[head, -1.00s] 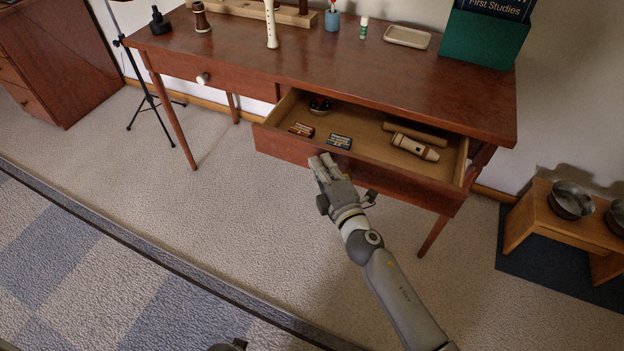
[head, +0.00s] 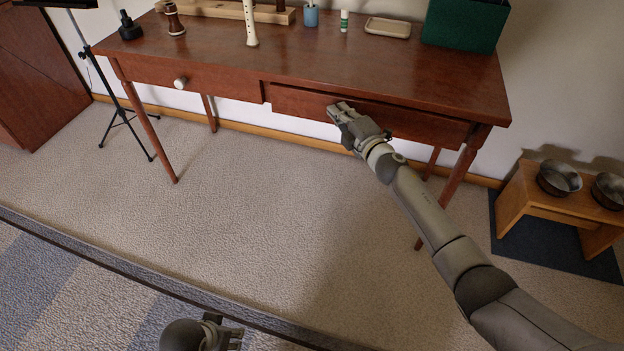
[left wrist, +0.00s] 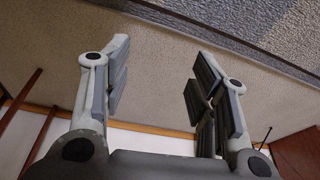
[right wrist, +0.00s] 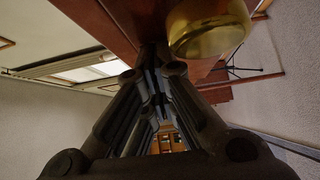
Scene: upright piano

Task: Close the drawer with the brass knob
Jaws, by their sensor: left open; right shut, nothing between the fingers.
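The left drawer has a pale knob (head: 180,83) and is shut. Recorder parts, a blue cup (head: 311,15), a tray (head: 388,28) and a green box (head: 465,25) stand on the desktop. A music stand (head: 125,110) is at left, a bowl bench (head: 530,190) at right. Carpet in front is clear.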

